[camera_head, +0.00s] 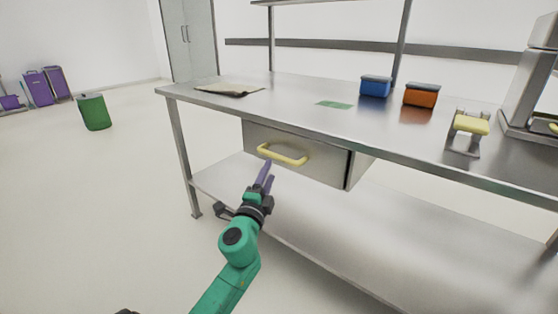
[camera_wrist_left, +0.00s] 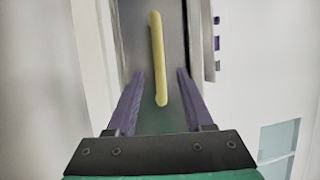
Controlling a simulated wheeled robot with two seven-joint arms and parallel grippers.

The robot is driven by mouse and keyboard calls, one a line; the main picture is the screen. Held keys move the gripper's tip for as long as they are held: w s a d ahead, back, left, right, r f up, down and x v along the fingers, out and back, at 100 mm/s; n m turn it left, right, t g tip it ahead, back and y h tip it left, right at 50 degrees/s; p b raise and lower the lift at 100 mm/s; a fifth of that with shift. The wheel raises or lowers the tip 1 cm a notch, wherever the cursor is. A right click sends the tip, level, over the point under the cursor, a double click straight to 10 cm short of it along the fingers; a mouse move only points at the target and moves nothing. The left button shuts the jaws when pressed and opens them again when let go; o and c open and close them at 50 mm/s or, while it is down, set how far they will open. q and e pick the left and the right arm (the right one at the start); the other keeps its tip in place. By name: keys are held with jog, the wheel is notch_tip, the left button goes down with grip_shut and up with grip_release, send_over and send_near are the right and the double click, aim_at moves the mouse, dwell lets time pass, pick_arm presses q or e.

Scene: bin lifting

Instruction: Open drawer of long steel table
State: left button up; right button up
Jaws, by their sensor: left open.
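The long steel table (camera_head: 300,108) has a drawer (camera_head: 322,164) under its top, with a yellow bar handle (camera_head: 283,155) on the front. The drawer looks shut. My left gripper (camera_head: 266,175) is just in front of and below the handle in the head view. In the left wrist view, the open purple fingers (camera_wrist_left: 160,98) stand on either side of the lower end of the handle (camera_wrist_left: 157,55). I cannot tell whether they touch it. My right gripper is out of view.
A lower shelf (camera_head: 330,225) runs below. A green bin (camera_head: 94,111) stands on the open floor at left.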

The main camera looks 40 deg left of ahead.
aim_at(276, 157)
pick_arm(q)
jog(key=x, duration=0.8)
jog(key=shift+w+a+f, duration=0.1)
jog(key=shift+w, duration=0.1)
jog(key=shift+c, duration=0.4)
grip_shut()
dwell(0.5)
